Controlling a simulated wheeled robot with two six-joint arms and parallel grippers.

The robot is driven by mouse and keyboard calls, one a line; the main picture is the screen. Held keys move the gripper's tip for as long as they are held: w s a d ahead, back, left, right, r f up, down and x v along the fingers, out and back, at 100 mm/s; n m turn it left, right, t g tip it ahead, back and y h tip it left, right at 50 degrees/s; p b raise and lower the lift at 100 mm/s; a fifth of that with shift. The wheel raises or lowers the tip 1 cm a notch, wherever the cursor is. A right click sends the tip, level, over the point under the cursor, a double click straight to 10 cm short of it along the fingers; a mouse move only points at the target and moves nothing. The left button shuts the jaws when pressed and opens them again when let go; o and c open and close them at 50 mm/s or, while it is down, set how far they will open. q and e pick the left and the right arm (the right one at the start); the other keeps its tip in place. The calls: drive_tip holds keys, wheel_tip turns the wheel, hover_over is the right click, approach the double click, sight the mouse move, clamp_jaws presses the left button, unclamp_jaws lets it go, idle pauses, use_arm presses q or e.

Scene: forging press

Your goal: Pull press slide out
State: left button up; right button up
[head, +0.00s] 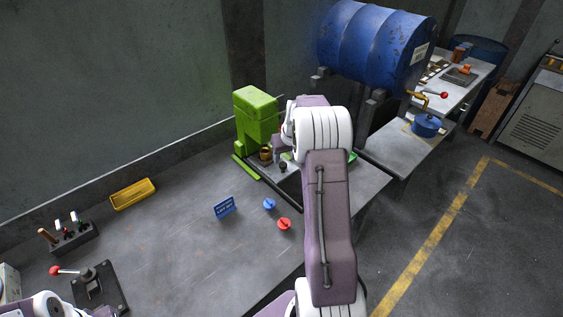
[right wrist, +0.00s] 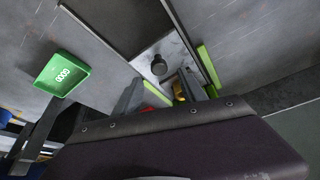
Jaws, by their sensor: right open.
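The green press (head: 255,118) stands on the workbench near the wall. Low at its front is the press slide, a flat plate (right wrist: 176,50) with a dark round knob (right wrist: 158,65) on it. The knob also shows in the head view (head: 283,167). My right gripper (right wrist: 160,90) is open, its two dark fingers pointing at the slide. The knob appears between and just beyond the fingertips, and I see no grip on it. My right arm hides part of the press front in the head view. Only part of my left arm shows at bottom left; its gripper is not visible.
A green tray with white markings (right wrist: 62,73) lies beside the slide. A blue sign (head: 225,207), a blue knob (head: 269,204) and a red knob (head: 284,224) are on the bench. A yellow tray (head: 133,194) sits by the wall.

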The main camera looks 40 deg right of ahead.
sight(283, 164)
drive_tip(key=x, duration=0.5)
drive_tip(key=shift+f, duration=0.15)
drive_tip(key=shift+d, duration=0.1)
clamp_jaws()
idle(1.1)
